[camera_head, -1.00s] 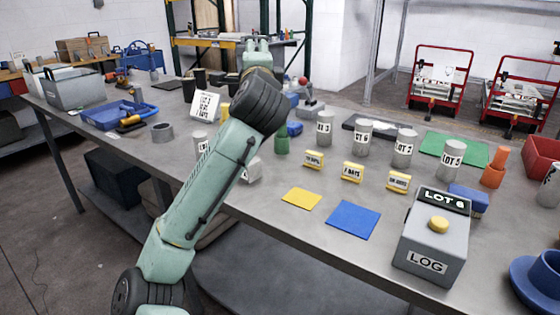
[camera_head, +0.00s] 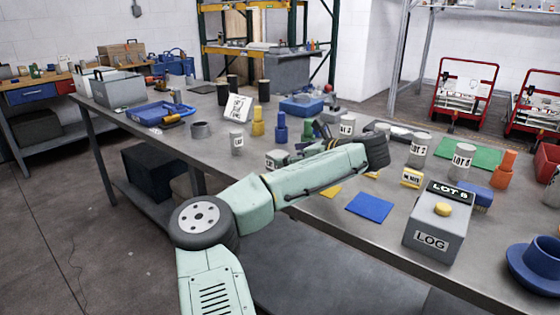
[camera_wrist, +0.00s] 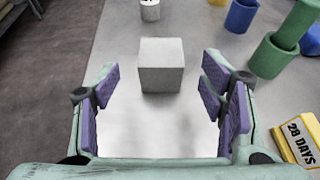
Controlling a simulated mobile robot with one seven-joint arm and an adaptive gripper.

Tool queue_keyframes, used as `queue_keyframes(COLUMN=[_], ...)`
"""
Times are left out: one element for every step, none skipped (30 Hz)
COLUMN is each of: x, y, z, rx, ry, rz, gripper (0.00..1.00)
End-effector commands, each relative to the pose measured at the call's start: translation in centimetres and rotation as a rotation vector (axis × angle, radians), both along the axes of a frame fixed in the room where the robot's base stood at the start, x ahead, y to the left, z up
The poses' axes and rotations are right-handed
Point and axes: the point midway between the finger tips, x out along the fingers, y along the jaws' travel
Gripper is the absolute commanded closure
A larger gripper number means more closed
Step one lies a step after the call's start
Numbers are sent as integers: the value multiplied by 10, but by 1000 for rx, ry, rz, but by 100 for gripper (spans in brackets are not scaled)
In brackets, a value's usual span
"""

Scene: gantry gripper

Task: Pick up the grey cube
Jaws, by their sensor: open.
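The grey cube (camera_wrist: 161,66) stands on the metal table, upper middle in the wrist view, with a plain pale top and front face. The cube lies ahead, lined up with the gap between the fingers, and nothing is held. In the head view my forearm and wrist partly cover the gripper.
A grey cylinder (camera_wrist: 150,10) stands beyond the cube. A green cylinder piece (camera_wrist: 272,56), a blue cup (camera_wrist: 241,15) and a yellow "28 DAYS" block (camera_wrist: 299,138) stand to the right. A grey LOG box (camera_head: 436,226) and blue mat (camera_head: 369,207) lie toward the table's front edge.

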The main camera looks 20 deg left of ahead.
Motion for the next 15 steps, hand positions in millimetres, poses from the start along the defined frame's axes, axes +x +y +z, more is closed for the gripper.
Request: queue_keyframes(x=[2,3,4,5,5,7,8,10,13,15,17,20,21,23,24], y=[5,6,8,9,11,15,19,23,29,32,37,41,44,46,49], z=[-1,-2,-3,-3,-4,-4,-5,-5,-7,-8,-10,-14,-16,-17,-19], rx=[0,0,0,-1,0,0,-1,-1,-1,-1,-1,-1,-1,-1,-2], ry=[0,0,-1,-1,-1,0,-1,-1,1,0,0,0,0,-1,-2], rz=[1,1,0,-1,0,1,2,3,3,1,2,1,1,-1,0], gripper=[35,35,35,35,35,35,35,35,35,35,35,35,35,35,35])
